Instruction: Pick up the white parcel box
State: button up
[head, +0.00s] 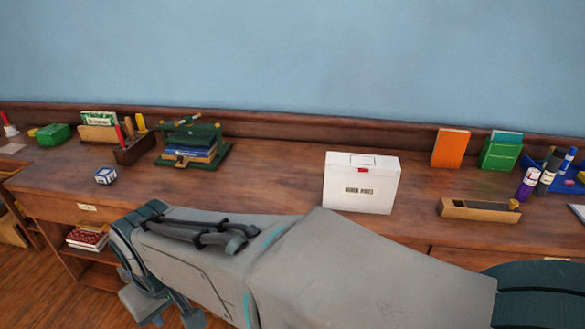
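The white parcel box (361,182) stands upright on the wooden bookcase top (275,160), right of the middle of the head view. It has a dark printed label on its front and a small red mark near its top edge. My arm crosses the foreground below and in front of it. My gripper (165,312) is at the lower left, low in front of the bookcase and well apart from the box. Its fingertips are partly cut off by the frame's bottom edge, so whether it is open or shut is unclear.
To the left are a green press (194,145) with books and a small blue-white cube (105,176). The top just left of the box is clear.

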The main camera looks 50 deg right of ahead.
aim_at(347, 191)
jog(key=z, duration=0.7)
jog(key=i, duration=0.95)
jog(key=z, duration=1.2)
jog(key=i, duration=0.15)
jog(key=z, duration=0.05)
